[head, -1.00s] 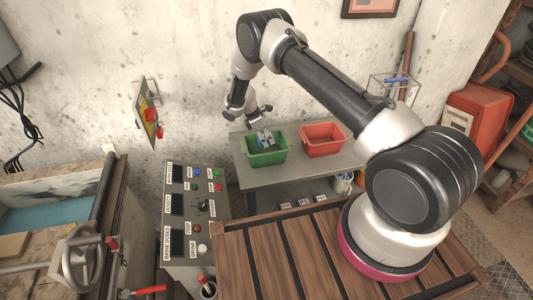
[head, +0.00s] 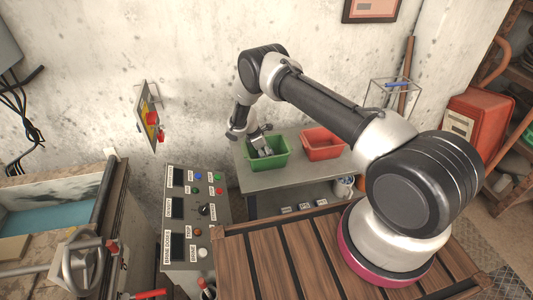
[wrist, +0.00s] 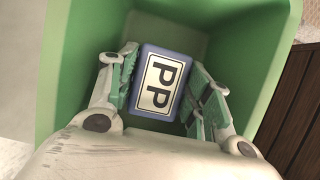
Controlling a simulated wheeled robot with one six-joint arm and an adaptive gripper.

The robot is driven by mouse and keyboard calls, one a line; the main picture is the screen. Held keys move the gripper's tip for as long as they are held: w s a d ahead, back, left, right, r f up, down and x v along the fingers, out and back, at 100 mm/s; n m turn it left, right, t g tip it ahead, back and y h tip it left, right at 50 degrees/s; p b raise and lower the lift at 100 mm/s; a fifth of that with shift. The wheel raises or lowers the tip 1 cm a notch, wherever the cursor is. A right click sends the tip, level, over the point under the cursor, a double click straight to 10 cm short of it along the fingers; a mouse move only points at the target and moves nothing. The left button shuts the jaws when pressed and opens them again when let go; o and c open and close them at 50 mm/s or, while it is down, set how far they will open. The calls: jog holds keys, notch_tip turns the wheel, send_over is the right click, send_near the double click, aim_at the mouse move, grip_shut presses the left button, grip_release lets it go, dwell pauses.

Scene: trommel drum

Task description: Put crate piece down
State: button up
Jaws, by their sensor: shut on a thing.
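In the head view my gripper (head: 264,150) reaches down into the green crate (head: 267,165) on the grey table. The piece is mostly hidden there by the gripper. I cannot tell whether the piece touches the crate floor.
A red crate (head: 323,142) stands right of the green one on the grey table (head: 300,178). A control panel (head: 193,215) with buttons is at the left front. A yellow and red wall switch (head: 150,117) is on the wall. Small labelled blocks (head: 304,207) lie below the table.

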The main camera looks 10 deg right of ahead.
jog(key=shift+f, duration=0.15)
jog(key=shift+f, duration=0.15)
jog(key=o, duration=1)
